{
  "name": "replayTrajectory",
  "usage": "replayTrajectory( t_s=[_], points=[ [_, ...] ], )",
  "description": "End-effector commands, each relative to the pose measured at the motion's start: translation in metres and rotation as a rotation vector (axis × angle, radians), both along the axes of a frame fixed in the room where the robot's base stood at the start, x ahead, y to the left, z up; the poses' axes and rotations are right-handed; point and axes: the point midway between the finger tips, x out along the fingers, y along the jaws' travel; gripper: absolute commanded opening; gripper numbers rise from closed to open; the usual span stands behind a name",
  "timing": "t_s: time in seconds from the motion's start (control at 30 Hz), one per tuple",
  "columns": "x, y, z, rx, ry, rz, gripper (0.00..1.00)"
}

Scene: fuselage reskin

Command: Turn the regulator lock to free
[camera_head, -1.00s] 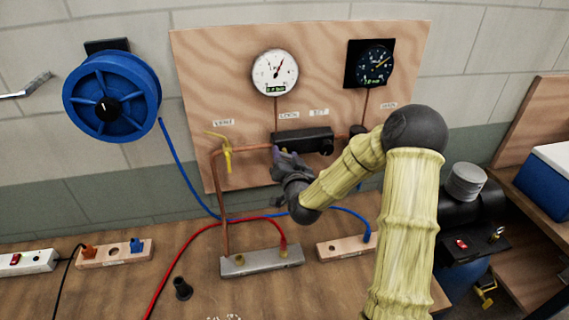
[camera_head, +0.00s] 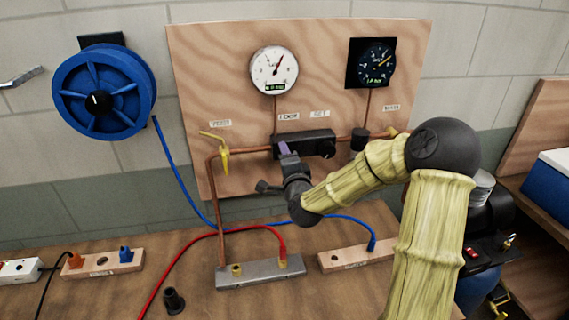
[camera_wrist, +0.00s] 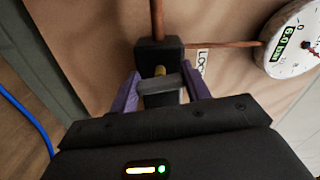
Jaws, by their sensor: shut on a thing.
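The black regulator (camera_head: 318,142) is mounted on the plywood panel under the LOCK and SET labels. My gripper (camera_head: 286,150) is at its left part, below the LOCK label, and hides the lock there. In the wrist view, the two purple fingers of my gripper (camera_wrist: 160,90) are on either side of a short grey lock lever (camera_wrist: 160,82) and shut on it. A small yellow part (camera_wrist: 160,70) shows just behind the lever, against the black regulator body (camera_wrist: 172,53). The LOCK label (camera_wrist: 202,62) is beside it, partly cut off by a finger.
A white gauge (camera_head: 274,69) and a black gauge (camera_head: 372,63) hang above the regulator. A yellow-handled valve (camera_head: 222,155) is on the copper pipe at left. A metal manifold (camera_head: 260,273) and red and blue hoses lie on the bench below. A blue reel (camera_head: 105,90) hangs at left.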

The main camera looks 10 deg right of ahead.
Motion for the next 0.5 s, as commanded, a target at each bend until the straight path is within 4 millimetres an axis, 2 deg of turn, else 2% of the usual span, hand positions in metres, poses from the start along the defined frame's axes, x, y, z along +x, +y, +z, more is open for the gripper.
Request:
replayTrajectory(
  t_s=[0.2, 0.5],
  points=[
    [0.0003, -0.0017, -0.0004, 0.121, -0.003, -0.006, 0.24],
    [0.0001, -0.0015, 0.0001, 0.18, -0.001, -0.005, 0.24]
  ],
)
